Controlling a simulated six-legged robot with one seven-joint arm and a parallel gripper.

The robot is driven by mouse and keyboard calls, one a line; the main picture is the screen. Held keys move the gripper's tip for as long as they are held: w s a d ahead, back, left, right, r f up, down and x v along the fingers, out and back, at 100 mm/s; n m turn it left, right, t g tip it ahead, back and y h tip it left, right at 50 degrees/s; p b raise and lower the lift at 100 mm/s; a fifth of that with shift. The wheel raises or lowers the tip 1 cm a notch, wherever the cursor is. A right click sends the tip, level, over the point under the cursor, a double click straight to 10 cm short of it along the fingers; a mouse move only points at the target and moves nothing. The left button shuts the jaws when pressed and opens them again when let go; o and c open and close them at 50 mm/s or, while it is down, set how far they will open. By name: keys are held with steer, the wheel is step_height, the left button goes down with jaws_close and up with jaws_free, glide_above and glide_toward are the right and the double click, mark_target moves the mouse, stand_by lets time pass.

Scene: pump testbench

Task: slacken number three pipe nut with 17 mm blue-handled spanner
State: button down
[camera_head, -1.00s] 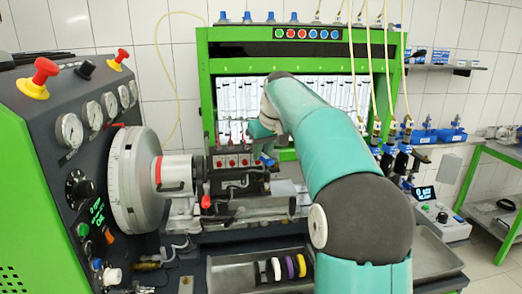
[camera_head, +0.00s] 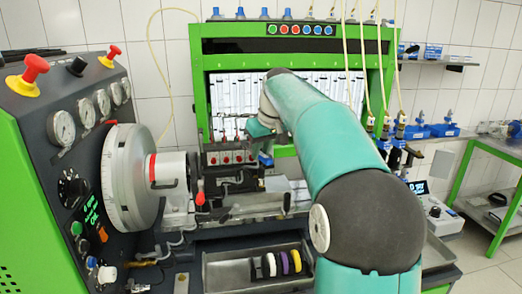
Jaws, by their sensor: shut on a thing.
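The pump (camera_head: 226,158) is a dark block with small red-marked squares on its front, clamped on the testbench in the middle of the head view. Thin pipes rise from its top; the pipe nuts are too small to tell apart, and number three cannot be picked out. My gripper (camera_head: 262,148) is at the pump's upper right, mostly hidden by my own wrist and arm. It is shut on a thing. A small blue piece (camera_head: 266,160) shows just below it, seemingly the blue-handled spanner. The spanner's jaw, and whether it touches a nut, cannot be seen.
A large grey flywheel (camera_head: 128,178) and a control panel with gauges (camera_head: 60,127) stand at left. The green test frame (camera_head: 199,92) with hanging hoses is behind. A tray (camera_head: 226,275) with coloured rings (camera_head: 283,263) lies in front, below the pump.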

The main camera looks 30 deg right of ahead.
steer(key=shift+s+v, duration=0.2)
steer(key=shift+v, duration=1.2)
steer(key=shift+s+v, duration=0.2)
steer(key=shift+v, duration=1.2)
steer(key=shift+s+f, duration=0.1)
steer(key=shift+f, duration=0.05)
